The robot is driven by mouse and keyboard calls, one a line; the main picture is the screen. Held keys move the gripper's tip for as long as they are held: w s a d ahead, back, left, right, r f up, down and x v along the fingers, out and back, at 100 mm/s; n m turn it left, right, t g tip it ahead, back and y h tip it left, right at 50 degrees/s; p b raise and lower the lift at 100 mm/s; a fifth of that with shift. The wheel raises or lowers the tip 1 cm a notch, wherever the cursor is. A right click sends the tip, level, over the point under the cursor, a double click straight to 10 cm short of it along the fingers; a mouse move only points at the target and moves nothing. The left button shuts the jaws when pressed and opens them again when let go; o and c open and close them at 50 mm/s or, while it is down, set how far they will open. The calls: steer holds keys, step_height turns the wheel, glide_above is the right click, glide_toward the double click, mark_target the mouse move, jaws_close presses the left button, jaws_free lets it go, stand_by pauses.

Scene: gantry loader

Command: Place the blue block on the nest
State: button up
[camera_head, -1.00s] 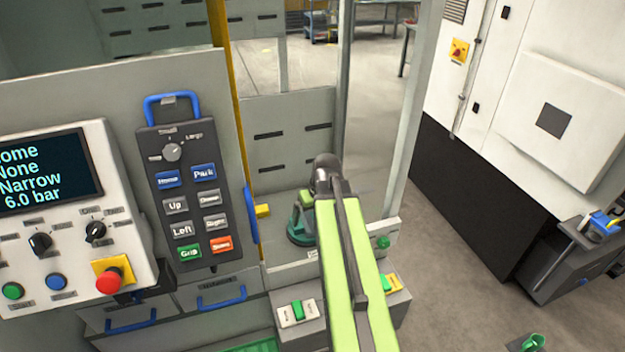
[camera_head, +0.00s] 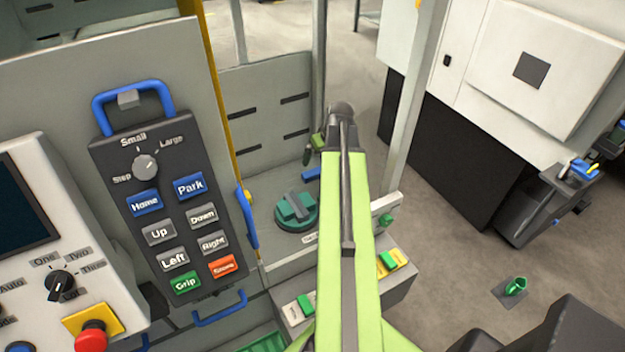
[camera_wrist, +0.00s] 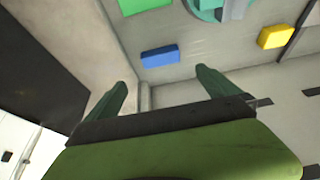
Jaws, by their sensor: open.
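The blue block (camera_head: 312,174) lies flat on the pale floor of the bay, just left of my arm in the head view. The wrist view shows the blue block (camera_wrist: 160,56) beyond my fingertips, roughly midway between them and apart from both. A round green fixture (camera_head: 283,219) with a grey bar across it, which looks like the nest, stands nearer the bay's front. Part of this fixture (camera_wrist: 208,15) is cut off at the top of the wrist view. My gripper (camera_wrist: 160,80) is open and empty; in the head view my arm hides most of it.
A yellow block (camera_wrist: 276,37) and a green piece (camera_wrist: 140,5) flank the fixture in the wrist view. A post (camera_head: 415,95) rises right of my arm. The button panel (camera_head: 165,200) stands at left. The bay's back wall (camera_head: 265,110) is slotted.

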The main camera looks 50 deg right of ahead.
mark_target(314, 172)
steer(key=b+x, duration=1)
steer(key=x, duration=0.3)
steer(key=shift+f+b, duration=0.2)
steer(key=shift+b, duration=0.15)
steer(key=shift+a+r, duration=0.1)
steer(key=shift+r, duration=0.1)
steer(key=c, duration=1.5)
steer(key=shift+o, duration=0.2)
steer(key=shift+r+p, duration=0.1)
steer(key=shift+p, duration=0.2)
